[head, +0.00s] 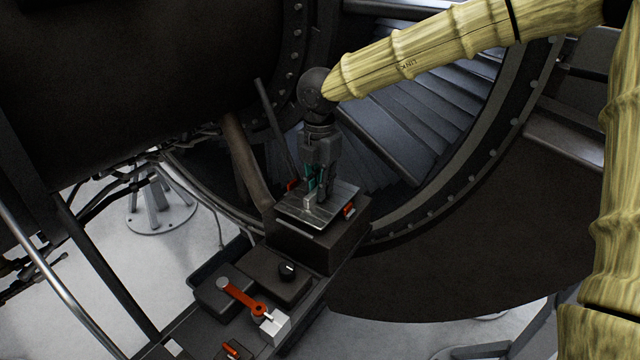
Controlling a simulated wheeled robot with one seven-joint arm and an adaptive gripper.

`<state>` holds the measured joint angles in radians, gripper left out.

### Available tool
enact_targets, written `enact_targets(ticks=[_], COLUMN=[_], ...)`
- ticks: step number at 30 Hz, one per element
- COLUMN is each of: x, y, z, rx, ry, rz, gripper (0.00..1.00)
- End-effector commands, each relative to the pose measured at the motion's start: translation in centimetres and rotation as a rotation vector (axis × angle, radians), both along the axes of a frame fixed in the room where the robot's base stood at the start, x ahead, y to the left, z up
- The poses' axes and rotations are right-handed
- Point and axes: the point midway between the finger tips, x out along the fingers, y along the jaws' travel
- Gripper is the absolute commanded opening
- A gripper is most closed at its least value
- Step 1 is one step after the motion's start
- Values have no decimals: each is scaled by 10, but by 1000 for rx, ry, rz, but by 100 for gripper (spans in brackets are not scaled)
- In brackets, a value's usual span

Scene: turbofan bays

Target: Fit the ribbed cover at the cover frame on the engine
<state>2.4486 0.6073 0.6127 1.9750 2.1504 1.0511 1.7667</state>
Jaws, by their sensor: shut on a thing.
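The ribbed cover (324,211) is a flat metallic plate with fine lines and a small raised block on it. It lies level on or just above a dark box-shaped block (308,244) beside the engine; I cannot tell whether it touches. My gripper (315,190) points down over the plate, its fingers shut on the raised part. Orange-red tabs (349,211) show at the plate's edges. The fingers and wrist hide the plate's far middle. I cannot make out clearly which part is the cover frame.
The engine's bladed ring (420,120) stands close behind my gripper. Dark pipes and a rod (272,122) rise at the left.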

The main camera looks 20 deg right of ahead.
Motion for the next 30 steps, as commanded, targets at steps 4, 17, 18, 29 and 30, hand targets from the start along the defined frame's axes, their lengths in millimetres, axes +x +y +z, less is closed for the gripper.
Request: enact_targets(ticks=[4,17,18,29,30], x=[0,0,0,0,0], y=[0,0,0,0,0], z=[-2,-7,-7,-11,-12], rx=[0,1,1,1,1], ry=[0,-1,-1,-1,-1], rz=[0,0,0,0,0], gripper=[0,0,0,0,0])
